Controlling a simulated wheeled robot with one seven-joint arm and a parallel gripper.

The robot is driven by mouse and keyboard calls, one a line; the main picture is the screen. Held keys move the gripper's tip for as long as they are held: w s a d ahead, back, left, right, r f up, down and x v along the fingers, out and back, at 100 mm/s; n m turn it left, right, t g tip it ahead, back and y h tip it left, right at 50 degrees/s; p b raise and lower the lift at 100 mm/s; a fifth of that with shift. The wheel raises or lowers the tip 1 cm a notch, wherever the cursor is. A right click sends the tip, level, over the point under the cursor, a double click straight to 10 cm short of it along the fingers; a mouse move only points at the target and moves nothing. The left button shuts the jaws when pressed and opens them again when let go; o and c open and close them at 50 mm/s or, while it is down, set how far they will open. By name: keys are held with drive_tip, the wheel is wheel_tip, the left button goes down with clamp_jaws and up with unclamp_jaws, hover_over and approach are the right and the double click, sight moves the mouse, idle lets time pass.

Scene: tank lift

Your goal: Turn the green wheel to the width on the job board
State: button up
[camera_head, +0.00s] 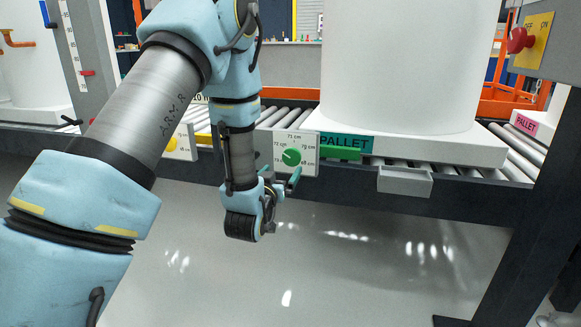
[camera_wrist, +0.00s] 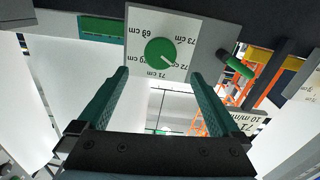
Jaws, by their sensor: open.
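The green wheel (camera_head: 291,157) sits on a white dial plate (camera_head: 308,141) at the conveyor's front, marked from 69 to 73 cm. In the wrist view the wheel (camera_wrist: 160,51) appears upside down, its pale pointer mark directed at about 72 cm. My gripper (camera_head: 282,184) is open and empty, just below and in front of the plate. In the wrist view the two fingers of my gripper (camera_wrist: 159,76) stand apart, tips below the wheel's sides and not around it. A white sign (camera_wrist: 247,124) shows upside down with "71" and "10 min", partly cut off; I cannot tell whether it is the job board.
A large white tank (camera_head: 400,65) stands on a pallet on the rollers. A grey box (camera_head: 405,180) juts from the conveyor's front. Floor below is clear.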

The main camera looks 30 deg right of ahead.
sight(291, 158)
drive_tip(key=b+x, duration=0.1)
drive_tip(key=x, duration=0.7)
drive_tip(key=shift+w+d+b, duration=0.2)
drive_tip(key=shift+b, duration=0.2)
drive_tip(key=shift+c, duration=0.4)
drive_tip(key=c, duration=1.2)
drive_tip(key=shift+c, duration=0.2)
drive_tip(key=m, duration=0.5)
drive_tip(key=shift+s+m, duration=0.1)
drive_tip(key=shift+m, duration=0.3)
drive_tip(key=m+p, duration=0.1)
drive_tip(key=m, duration=0.4)
drive_tip(key=shift+m, duration=0.4)
drive_tip(key=shift+p, duration=0.3)
